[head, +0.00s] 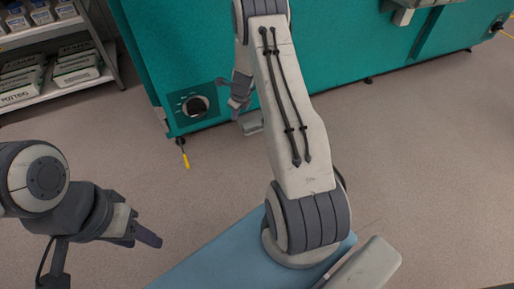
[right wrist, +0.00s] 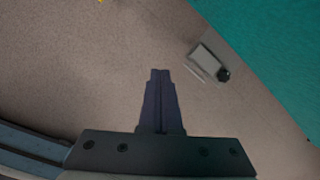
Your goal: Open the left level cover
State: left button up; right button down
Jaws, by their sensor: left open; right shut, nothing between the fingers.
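The teal chamber (head: 330,60) stands at the back of the head view. A pale box-shaped part (head: 252,122) is low beside the chamber. It shows in the right wrist view with a black knob (right wrist: 210,64). I cannot tell which of these is the left level cover. My right gripper (head: 236,108) is near the chamber's lower front; in the right wrist view its fingers (right wrist: 160,76) are shut and empty, apart from the pale part. My left gripper (head: 150,238) is open and empty over the floor.
A shelf rack (head: 55,85) with labelled boxes stands at the left. Another pale box-shaped part (head: 405,10) is at the chamber's upper right. The floor (head: 430,160) at the right is clear.

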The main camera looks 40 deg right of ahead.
aim_at(253, 127)
jog(key=s+d+f+m+h+b, duration=0.1)
jog(key=s+d+f+m+b, duration=0.15)
jog(key=d+f+m, duration=0.4)
jog(key=s+d+f+m+b, duration=0.1)
jog(key=d+f+b, duration=0.25)
jog(key=f, duration=0.55)
jog(key=d+b+x, duration=0.1)
jog(key=b+x, duration=0.4)
jog(key=x, duration=0.5)
pick_arm(q)
notch_tip(253, 127, down, 16)
jog(key=b, duration=0.2)
jog(key=shift+r, duration=0.15)
pick_arm(e)
jog(key=shift+n, duration=0.25)
jog(key=r, duration=0.1)
jog(key=w+r, duration=0.2)
jog(key=r, duration=0.1)
jog(key=shift+r, duration=0.1)
